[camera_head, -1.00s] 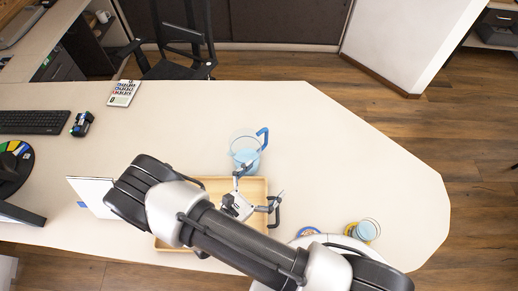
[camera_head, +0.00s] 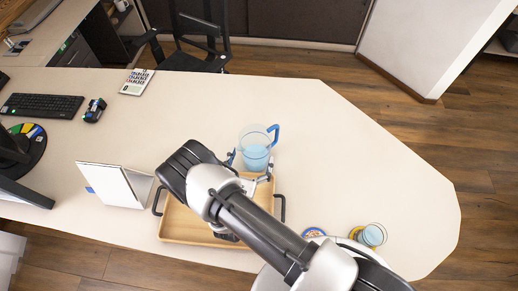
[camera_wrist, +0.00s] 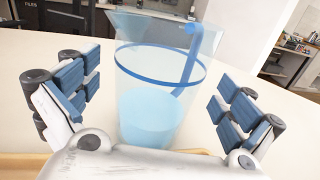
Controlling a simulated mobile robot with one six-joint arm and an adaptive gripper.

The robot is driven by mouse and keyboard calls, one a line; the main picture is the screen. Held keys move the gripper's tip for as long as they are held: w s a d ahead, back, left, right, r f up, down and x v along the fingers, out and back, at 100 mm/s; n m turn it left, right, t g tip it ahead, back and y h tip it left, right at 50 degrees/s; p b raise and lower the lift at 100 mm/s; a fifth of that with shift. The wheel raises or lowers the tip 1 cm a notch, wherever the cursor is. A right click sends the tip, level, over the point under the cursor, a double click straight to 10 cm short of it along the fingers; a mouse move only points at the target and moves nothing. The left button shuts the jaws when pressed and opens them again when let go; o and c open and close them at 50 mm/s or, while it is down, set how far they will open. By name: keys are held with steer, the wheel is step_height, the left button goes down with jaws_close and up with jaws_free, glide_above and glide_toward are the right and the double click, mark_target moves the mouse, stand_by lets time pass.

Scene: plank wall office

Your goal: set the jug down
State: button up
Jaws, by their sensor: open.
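The clear jug (camera_head: 255,157) with a blue band, blue handle and light blue liquid stands upright on the desk, just beyond the far edge of the wooden tray (camera_head: 190,226). In the wrist view the jug (camera_wrist: 150,112) fills the middle, its handle toward the back right. My gripper (camera_wrist: 155,98) is open, with one blue-padded finger on each side of the jug and a visible gap to it on both sides. In the head view my gripper (camera_head: 251,166) is partly hidden by my arm, which also covers part of the tray.
A glass of blue liquid (camera_head: 371,236) stands on a yellow coaster at the right, near another round coaster (camera_head: 314,233). A white tablet-like panel (camera_head: 112,186) stands left of the tray. The desk right of the jug is clear.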

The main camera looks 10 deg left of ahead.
mark_target(259, 135)
steer(key=w, duration=0.4)
steer(key=w+f+b, duration=0.1)
steer(key=shift+w+d, duration=0.35)
steer(key=shift+w, duration=0.05)
steer(key=shift+c, duration=0.4)
steer(key=shift+r, duration=0.1)
steer(key=c, duration=1.4)
steer(key=shift+r, duration=0.2)
steer(key=shift+c, duration=0.2)
step_height(259, 135, up, 19)
steer(key=p, duration=0.5)
steer(key=s+d+m+g+h+b, duration=0.1)
steer(key=d+m+h+b, duration=0.3)
steer(key=d, duration=1.9)
steer(key=g+h+b, duration=0.1)
steer(key=h+b, duration=0.1)
steer(key=h, duration=0.1)
steer(key=shift+s+r+m, duration=0.15)
steer(key=shift+s+m, duration=0.05)
steer(key=shift+m, duration=0.1)
